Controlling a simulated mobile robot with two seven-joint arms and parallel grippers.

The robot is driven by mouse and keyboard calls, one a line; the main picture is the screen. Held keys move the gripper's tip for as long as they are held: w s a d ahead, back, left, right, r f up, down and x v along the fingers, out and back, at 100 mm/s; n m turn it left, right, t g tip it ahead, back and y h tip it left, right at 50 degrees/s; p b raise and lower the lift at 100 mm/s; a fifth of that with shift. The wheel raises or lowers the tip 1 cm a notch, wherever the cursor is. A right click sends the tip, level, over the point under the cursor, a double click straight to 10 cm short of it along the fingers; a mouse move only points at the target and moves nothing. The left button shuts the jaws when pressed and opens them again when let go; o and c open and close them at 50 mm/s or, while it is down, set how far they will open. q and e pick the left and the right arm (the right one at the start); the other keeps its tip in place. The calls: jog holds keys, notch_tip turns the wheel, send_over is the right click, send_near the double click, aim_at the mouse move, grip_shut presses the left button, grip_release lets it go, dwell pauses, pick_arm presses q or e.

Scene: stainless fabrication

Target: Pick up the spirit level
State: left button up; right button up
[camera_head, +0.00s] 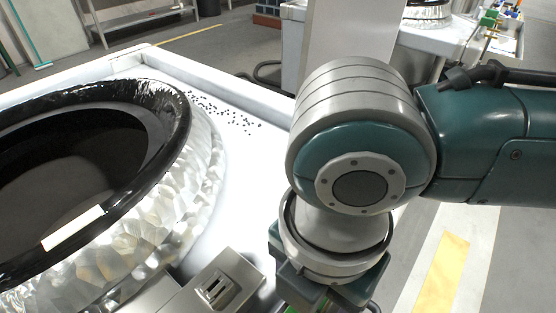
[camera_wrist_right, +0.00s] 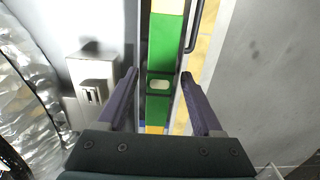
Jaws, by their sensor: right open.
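In the right wrist view the spirit level (camera_wrist_right: 160,50) is a long green bar with a yellow end section and a pale window in its middle. It runs up the picture between the two purple fingers of my right gripper (camera_wrist_right: 159,75). The gripper is open, with one finger on each side of the bar. I cannot tell whether either finger touches it. In the head view my right arm hides most of the level, and only small green bits show at the bottom edge. My left gripper is not in view.
A large faceted metal basin with a black rim (camera_head: 178,110) takes up the left of the white table (camera_head: 245,185). A grey box with slots (camera_head: 222,285) sits beside the level, also in the right wrist view (camera_wrist_right: 93,75). Small dark bits lie near the table's back edge.

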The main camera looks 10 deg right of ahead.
grip_shut()
dwell(0.5)
